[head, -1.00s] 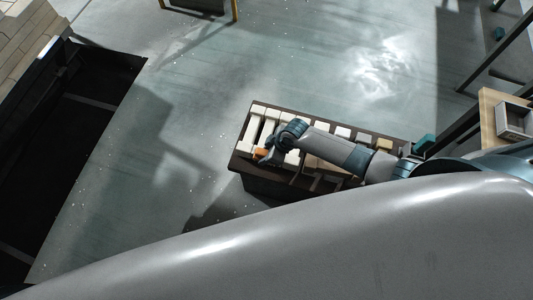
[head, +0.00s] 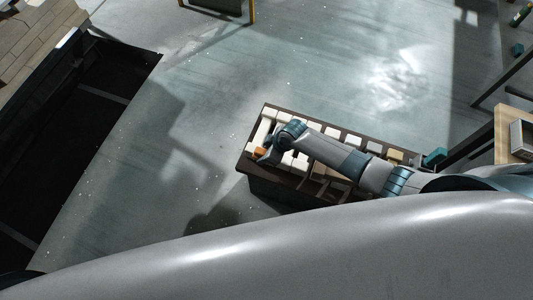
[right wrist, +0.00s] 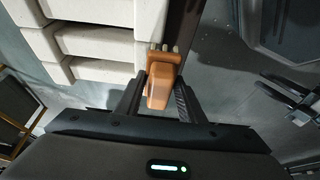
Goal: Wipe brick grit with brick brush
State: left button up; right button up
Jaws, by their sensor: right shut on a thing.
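My right gripper (head: 268,156) is over the left end of a dark kiln car (head: 284,190) with rows of pale bricks (head: 263,131). It is shut on the orange-brown brick brush (head: 260,153). In the right wrist view the brush (right wrist: 158,92) sits between the two fingers, with short bristle tufts at its far end by the car's dark edge. I cannot tell whether the bristles touch. Cream bricks (right wrist: 100,42) lie in stacked rows just left of the brush. I cannot make out brick grit on the car. My left gripper is not in view.
A teal block (head: 434,157) is by the car's right end, near dark posts. A wooden bench with a grey tray (head: 522,139) stands at the far right. A dark pit (head: 70,135) runs along the left. The grey floor (head: 215,75) behind the car is clear, with pale specks.

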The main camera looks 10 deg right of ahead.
jog(key=shift+w+d, duration=0.1)
jog(key=shift+w+d+b, duration=0.55)
jog(key=shift+w+d, duration=0.15)
jog(key=shift+w, duration=0.3)
jog(key=shift+w+d+b, duration=0.5)
jog(key=shift+w+d, duration=0.2)
jog(key=shift+w, duration=0.25)
jog(key=shift+s+a, duration=0.1)
jog(key=shift+s+a+r+p, duration=0.1)
jog(key=shift+s+p, duration=0.05)
jog(key=shift+p, duration=0.2)
jog(key=shift+s+a+p, duration=0.55)
jog(key=shift+s+p, duration=0.05)
jog(key=shift+s, duration=0.15)
jog(key=shift+s+a+p, duration=0.7)
jog(key=shift+s+a, duration=0.05)
jog(key=shift+s, duration=0.35)
jog(key=shift+r, duration=0.1)
